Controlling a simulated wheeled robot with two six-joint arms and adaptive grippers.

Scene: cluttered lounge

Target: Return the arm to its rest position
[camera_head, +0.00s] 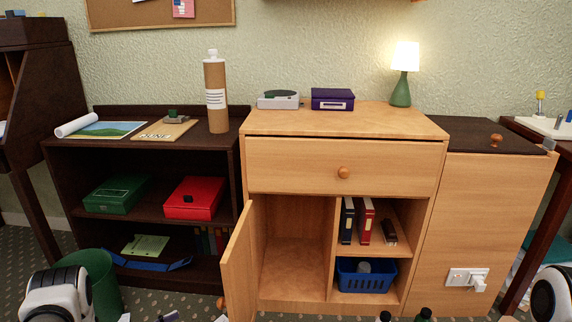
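A white and black part of my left arm (58,295) shows at the bottom left corner, in front of a green bin. A similar part of my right arm (552,293) shows at the bottom right edge. Neither gripper can be made out; both appear to lie outside the picture. Small dark tips at the bottom edge, right of centre, are cut off and I cannot tell what they are.
The light wood cabinet (290,225) has its drawer shut and its left door (240,265) swung open toward me. A blue basket (365,280) sits low inside. The green bin (100,275) stands at left. A lamp (402,75) and bottle (215,95) stand on top surfaces.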

